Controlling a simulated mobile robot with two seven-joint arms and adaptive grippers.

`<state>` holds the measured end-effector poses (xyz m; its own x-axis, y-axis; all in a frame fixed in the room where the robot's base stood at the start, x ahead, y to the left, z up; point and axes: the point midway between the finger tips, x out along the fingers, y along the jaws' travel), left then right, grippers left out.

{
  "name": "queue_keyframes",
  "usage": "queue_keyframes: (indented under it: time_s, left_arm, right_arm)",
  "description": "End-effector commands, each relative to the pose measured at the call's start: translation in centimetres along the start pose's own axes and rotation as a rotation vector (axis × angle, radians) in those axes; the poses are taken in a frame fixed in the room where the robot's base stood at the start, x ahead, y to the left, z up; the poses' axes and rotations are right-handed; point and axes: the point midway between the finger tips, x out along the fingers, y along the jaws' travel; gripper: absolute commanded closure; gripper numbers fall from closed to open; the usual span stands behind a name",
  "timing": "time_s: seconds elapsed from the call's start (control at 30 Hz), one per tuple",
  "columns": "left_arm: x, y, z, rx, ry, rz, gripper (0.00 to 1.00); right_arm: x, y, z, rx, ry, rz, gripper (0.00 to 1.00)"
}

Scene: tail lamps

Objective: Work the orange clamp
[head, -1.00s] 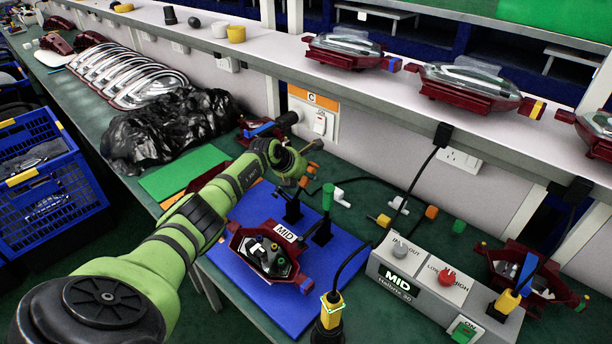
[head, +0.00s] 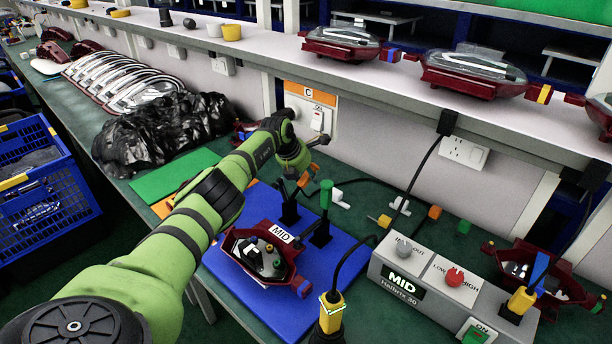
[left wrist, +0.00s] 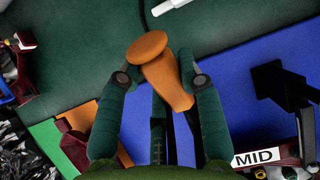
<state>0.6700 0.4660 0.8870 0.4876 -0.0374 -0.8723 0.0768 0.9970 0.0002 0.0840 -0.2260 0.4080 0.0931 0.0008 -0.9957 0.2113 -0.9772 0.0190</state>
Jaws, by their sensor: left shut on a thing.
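The orange clamp (left wrist: 160,70) stands at the back of the blue mat (head: 331,259); its orange top also shows in the head view (head: 314,167). In the left wrist view, my left gripper (left wrist: 160,80) has one finger on each side of the orange handle and is shut on it. In the head view, the gripper (head: 303,176) partly hides the clamp. A green-handled clamp (head: 326,193) stands to the right. A dark red lamp housing marked MID (head: 232,243) lies on the mat in front of both clamps. My right gripper is not in view.
Black plastic wrap (head: 160,130) lies at the left. A shelf with tail lamps (head: 341,44) runs along the back.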

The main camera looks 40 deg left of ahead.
Motion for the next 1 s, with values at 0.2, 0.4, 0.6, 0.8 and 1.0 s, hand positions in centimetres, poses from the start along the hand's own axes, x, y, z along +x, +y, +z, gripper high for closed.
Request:
queue_keyframes:
  time_s: [0.2,0.4,0.6,0.8,1.0]
  left_arm:
    - [0.1,0.1,-0.2,0.001,0.006,0.002,0.38]
    - [0.1,0.0,-0.1,0.001,0.003,0.001,0.38]
    - [-0.2,0.1,0.0,0.002,0.001,0.001,0.38]
    - [-1.8,0.3,0.0,0.003,-0.002,0.003,0.38]
    - [-4.6,0.2,-0.1,0.004,0.000,0.004,0.38]
  right_arm:
    - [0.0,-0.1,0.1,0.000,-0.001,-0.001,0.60]
    - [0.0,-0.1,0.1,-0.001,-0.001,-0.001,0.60]
    - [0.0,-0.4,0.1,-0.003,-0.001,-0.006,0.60]
    - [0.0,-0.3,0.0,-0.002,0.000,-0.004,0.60]
    - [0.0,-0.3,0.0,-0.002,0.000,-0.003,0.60]
